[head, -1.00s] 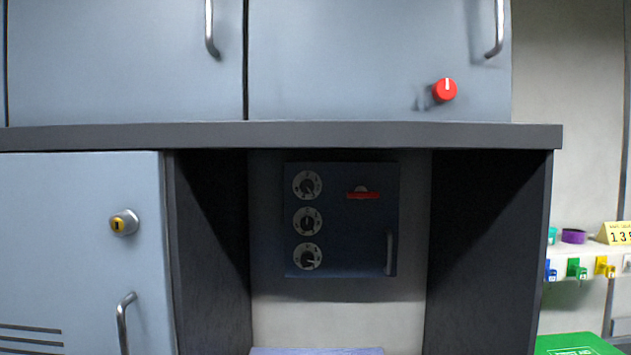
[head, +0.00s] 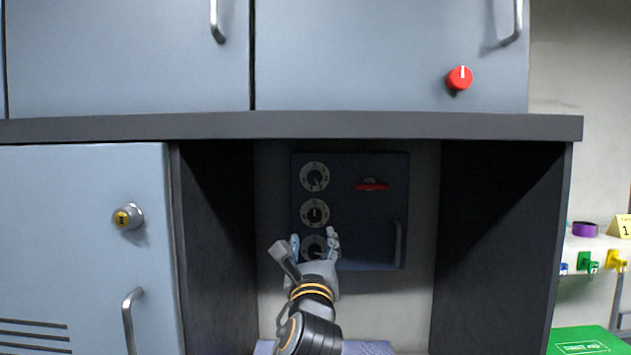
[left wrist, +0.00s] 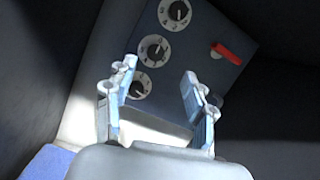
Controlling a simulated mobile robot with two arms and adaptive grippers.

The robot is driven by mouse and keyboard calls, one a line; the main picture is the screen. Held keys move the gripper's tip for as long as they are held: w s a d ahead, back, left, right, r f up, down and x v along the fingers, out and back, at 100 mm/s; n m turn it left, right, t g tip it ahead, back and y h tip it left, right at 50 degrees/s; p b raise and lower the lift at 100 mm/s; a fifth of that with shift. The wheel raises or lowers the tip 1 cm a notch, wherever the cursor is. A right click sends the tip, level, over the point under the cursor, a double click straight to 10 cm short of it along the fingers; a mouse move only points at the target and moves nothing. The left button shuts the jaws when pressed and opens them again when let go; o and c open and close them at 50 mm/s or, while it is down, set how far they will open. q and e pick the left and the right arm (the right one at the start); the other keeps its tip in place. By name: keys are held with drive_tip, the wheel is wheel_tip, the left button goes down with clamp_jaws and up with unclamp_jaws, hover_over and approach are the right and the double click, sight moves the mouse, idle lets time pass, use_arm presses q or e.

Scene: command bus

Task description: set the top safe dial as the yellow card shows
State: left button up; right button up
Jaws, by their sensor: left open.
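The dark safe (head: 355,225) is set back in the recess under the overhead cabinets. Its left side carries three round dials in a column: the top dial (head: 314,177), the middle dial (head: 315,213) and the bottom dial (head: 313,246). My left gripper (head: 315,240) is open and empty in front of the bottom dial and partly covers it. In the left wrist view the top dial (left wrist: 174,13) is beyond the open fingers (left wrist: 158,95). The yellow card (head: 624,227) is cut off at the right edge; only a "1" is readable. My right gripper is not in view.
A red lever (head: 372,185) and a handle (head: 397,244) are on the safe's front. Dark side walls (head: 500,240) bound the recess. A red knob (head: 460,78) is on the upper cabinet. A green first-aid box (head: 580,341) stands lower right.

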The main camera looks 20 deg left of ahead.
sight(315, 179)
use_arm(q)
wheel_tip(315, 179, up, 5)
drive_tip(key=m+t, duration=0.1)
drive_tip(key=m, duration=0.1)
drive_tip(key=p+x, duration=0.4)
drive_tip(key=x, duration=0.8)
drive_tip(key=shift+w+r, duration=0.25)
drive_tip(key=shift+r, duration=0.05)
drive_tip(key=shift+w+a, duration=0.1)
drive_tip(key=shift+w, duration=0.3)
clamp_jaws()
